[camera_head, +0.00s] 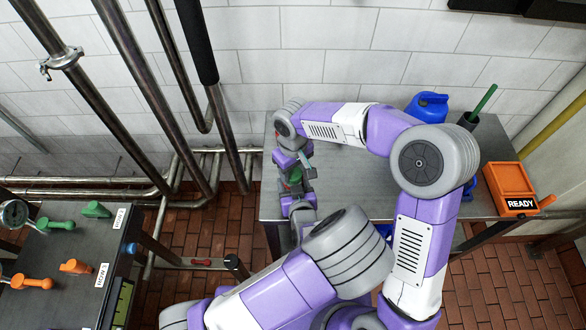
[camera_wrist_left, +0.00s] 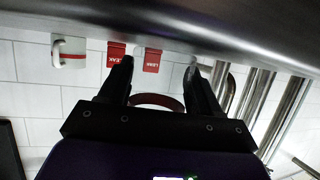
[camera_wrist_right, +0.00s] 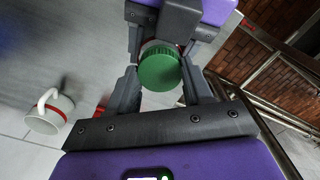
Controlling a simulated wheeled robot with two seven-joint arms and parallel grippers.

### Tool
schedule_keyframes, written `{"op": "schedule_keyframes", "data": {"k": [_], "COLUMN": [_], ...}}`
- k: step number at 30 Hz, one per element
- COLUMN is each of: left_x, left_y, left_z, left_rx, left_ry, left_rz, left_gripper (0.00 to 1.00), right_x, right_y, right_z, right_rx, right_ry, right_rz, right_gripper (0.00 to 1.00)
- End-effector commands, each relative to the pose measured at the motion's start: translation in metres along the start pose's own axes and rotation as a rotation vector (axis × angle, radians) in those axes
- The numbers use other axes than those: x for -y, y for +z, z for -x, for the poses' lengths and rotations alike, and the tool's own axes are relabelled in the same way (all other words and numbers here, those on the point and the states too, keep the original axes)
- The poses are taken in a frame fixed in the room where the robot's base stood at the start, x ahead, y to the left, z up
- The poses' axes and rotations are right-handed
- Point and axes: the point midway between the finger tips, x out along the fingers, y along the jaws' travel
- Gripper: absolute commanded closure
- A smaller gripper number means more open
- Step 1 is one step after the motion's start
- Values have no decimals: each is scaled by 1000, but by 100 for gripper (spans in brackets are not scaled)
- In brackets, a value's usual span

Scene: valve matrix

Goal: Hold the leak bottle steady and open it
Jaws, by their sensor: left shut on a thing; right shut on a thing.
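The leak bottle's green cap (camera_wrist_right: 160,68) sits between the fingertips of my right gripper (camera_wrist_right: 161,80), which is shut on it. In the head view the cap (camera_head: 294,177) is a small green patch, and my right gripper (camera_head: 303,170) reaches it from above. My left gripper (camera_wrist_left: 158,72) is shut on the bottle's body, below the cap; its wrist shows close to the right gripper. A brown-red curved edge shows between its fingers. The bottle's body is mostly hidden by the grippers. Red labels, one reading LEAK (camera_wrist_left: 115,52), show near the left fingertips.
A white mug with a red band (camera_wrist_right: 48,112) stands on the grey table (camera_head: 350,172). A cart with green and orange handles (camera_head: 60,262) is at the left.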

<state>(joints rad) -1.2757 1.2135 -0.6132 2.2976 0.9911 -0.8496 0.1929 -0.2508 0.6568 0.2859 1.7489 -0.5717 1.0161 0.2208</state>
Motion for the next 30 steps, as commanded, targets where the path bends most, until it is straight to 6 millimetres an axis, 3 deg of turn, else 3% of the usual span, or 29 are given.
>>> {"op": "schedule_keyframes", "data": {"k": [30], "left_x": [0], "left_y": [0], "left_z": [0], "left_rx": [0], "left_ry": [0], "left_rz": [0], "left_gripper": [100], "right_x": [0], "right_y": [0], "right_z": [22], "right_rx": [0], "right_ry": [0], "right_rz": [0], "right_gripper": [86]}}
